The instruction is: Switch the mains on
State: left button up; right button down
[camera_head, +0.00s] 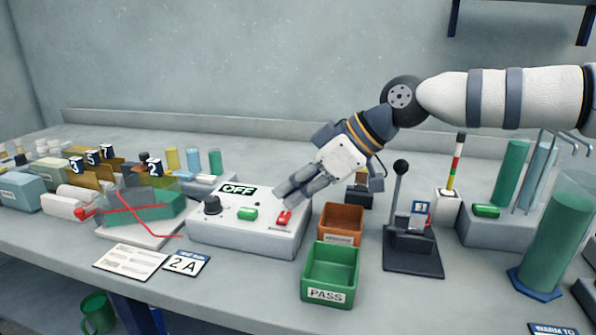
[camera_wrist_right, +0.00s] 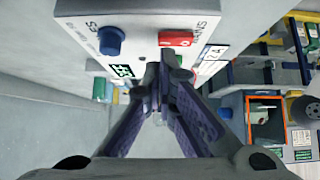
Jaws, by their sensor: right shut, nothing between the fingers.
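The white control box (camera_head: 245,238) sits on the bench with a display reading OFF (camera_head: 237,190), a dark knob (camera_head: 212,205), a green button (camera_head: 247,214) and a red rocker switch (camera_head: 284,217). In the right wrist view the red rocker (camera_wrist_right: 175,38) lies beside lettering that appears to read MAINS, with the blue-looking knob (camera_wrist_right: 110,40) further left. My right gripper (camera_head: 283,199) is shut and empty, its fingertips just above the red rocker; I cannot tell whether they touch. Its fingers also show in the right wrist view (camera_wrist_right: 160,88). My left gripper is not in view.
A brown bin (camera_head: 341,238) and a green PASS bin (camera_head: 331,275) stand right of the box. A black lever stand (camera_head: 412,250) is further right. A clear-covered green block (camera_head: 150,206) stands left. A 2A card (camera_head: 184,265) lies in front.

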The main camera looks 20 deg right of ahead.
jog(key=shift+f, duration=0.25)
jog(key=shift+w+d+f, duration=0.1)
jog(key=shift+w+f, duration=0.05)
jog(key=shift+f, duration=0.35)
jog(key=shift+f+m+g+y, duration=0.1)
jog(key=shift+m+g+y, duration=0.2)
jog(key=shift+g, duration=0.2)
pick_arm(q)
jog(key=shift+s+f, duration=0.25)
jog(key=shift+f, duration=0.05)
